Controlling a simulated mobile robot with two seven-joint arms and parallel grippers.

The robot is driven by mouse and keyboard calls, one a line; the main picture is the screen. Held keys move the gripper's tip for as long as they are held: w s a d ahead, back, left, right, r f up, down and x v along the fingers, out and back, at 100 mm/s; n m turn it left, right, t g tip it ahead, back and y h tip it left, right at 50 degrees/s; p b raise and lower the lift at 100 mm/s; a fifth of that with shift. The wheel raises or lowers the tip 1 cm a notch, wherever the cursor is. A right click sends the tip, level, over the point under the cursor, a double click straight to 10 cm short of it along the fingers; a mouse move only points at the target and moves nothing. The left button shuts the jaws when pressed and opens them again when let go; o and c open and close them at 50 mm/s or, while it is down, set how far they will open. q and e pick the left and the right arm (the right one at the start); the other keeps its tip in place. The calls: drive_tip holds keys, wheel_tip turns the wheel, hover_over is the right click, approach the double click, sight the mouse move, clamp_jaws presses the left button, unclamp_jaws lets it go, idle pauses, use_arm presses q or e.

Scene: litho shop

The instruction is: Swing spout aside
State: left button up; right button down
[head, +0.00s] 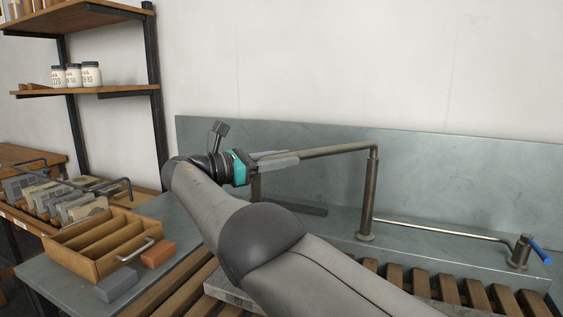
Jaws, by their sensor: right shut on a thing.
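The spout (335,149) is a bronze-grey pipe. It rises from an upright post (370,200) on the metal sink unit and runs level to the left, close in front of the backsplash. My right gripper (280,160) is shut on the spout's left part, its grey fingers along the pipe. A short downturned piece of pipe shows below the gripper; my wrist and arm hide part of it. My left gripper is out of view.
A thin pipe leads right to a blue-handled valve (540,250). Wooden slats (450,290) lie in front. A wooden divided box (100,242), an orange block (158,253) and a grey block (117,285) stand at left. Shelves with jars (91,74) are behind.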

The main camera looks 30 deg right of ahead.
drive_tip(key=shift+s+d+f, duration=0.1)
drive_tip(key=shift+f, duration=0.15)
drive_tip(key=c, duration=0.7)
unclamp_jaws()
drive_tip(key=shift+r, duration=0.15)
drive_tip(key=shift+r, duration=0.1)
